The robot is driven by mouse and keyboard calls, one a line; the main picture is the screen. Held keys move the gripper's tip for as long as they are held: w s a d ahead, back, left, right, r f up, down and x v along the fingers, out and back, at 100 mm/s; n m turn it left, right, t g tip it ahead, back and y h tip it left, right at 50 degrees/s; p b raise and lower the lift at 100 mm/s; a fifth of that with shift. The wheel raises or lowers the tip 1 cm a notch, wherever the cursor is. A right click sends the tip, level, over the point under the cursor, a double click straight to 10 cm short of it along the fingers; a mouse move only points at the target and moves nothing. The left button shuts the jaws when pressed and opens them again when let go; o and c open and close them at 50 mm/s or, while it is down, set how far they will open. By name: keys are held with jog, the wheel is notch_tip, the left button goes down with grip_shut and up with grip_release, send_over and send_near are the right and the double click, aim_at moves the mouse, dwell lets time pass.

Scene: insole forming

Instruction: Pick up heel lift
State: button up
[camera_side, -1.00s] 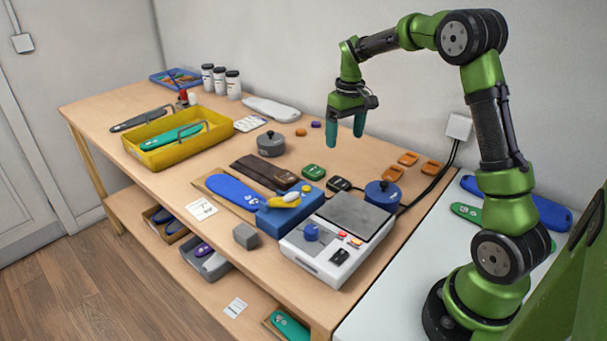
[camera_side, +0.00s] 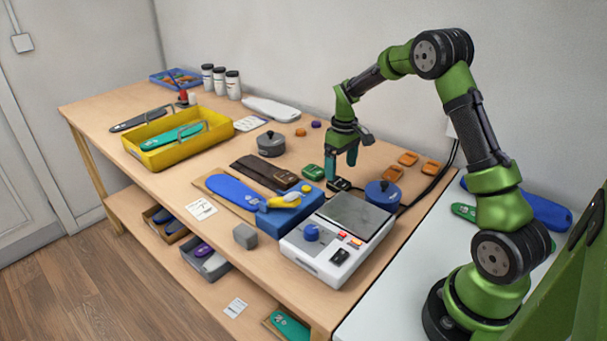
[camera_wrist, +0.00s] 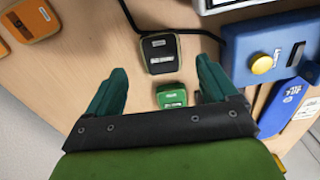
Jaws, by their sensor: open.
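Small heel-lift-like pieces lie on the bench; I cannot tell which one the task means. A black piece (camera_side: 338,185) lies just below my gripper (camera_side: 341,170) in the side view. A green piece (camera_side: 313,173) lies just to its left. In the wrist view the black piece (camera_wrist: 160,53) shows between and beyond the fingertips, and the green piece (camera_wrist: 172,96) shows nearer, between the fingers. Several orange pieces (camera_side: 408,158) lie to the right. My gripper is open and empty, its fingers pointing down above the bench.
A blue block (camera_side: 290,215) with a yellow-handled item, a white scale-like device (camera_side: 325,255) and a blue round pot (camera_side: 383,194) stand close by. A black cable runs near the black piece. A yellow tray (camera_side: 180,153) and a grey lidded pot (camera_side: 270,143) stand farther left.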

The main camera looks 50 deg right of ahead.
aim_at(339, 182)
notch_tip(339, 182, down, 5)
jog(key=shift+w+a, duration=0.1)
jog(key=c, duration=1.1)
